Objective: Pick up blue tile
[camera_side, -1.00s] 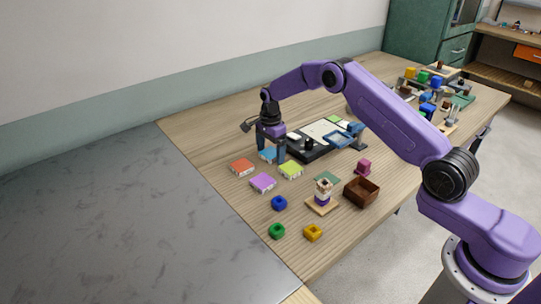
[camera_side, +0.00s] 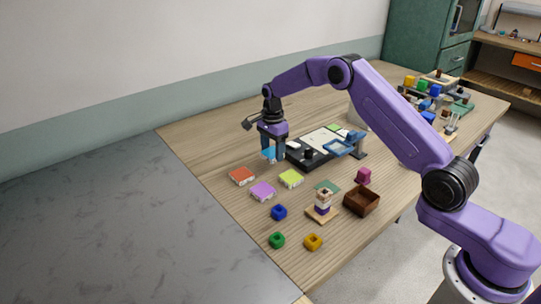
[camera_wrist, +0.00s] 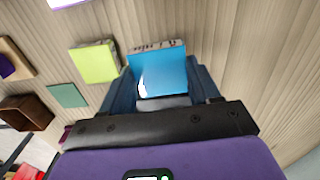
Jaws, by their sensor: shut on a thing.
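The blue tile (camera_wrist: 158,72) is between the two fingers of my gripper (camera_wrist: 160,85) in the wrist view, with a pale, patterned edge at its far side. In the side view the blue tile (camera_side: 268,154) shows between the fingertips of my gripper (camera_side: 272,157), at the far left part of the wooden table. My gripper is shut on it. The tile appears slightly raised off the table; the fingers hide part of it.
A yellow-green tile (camera_side: 291,178), a purple tile (camera_side: 263,192) and an orange-red tile (camera_side: 242,176) lie nearby. A black tray (camera_side: 310,160) stands close on the right. A brown box (camera_side: 361,200) and small coloured blocks lie nearer the front.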

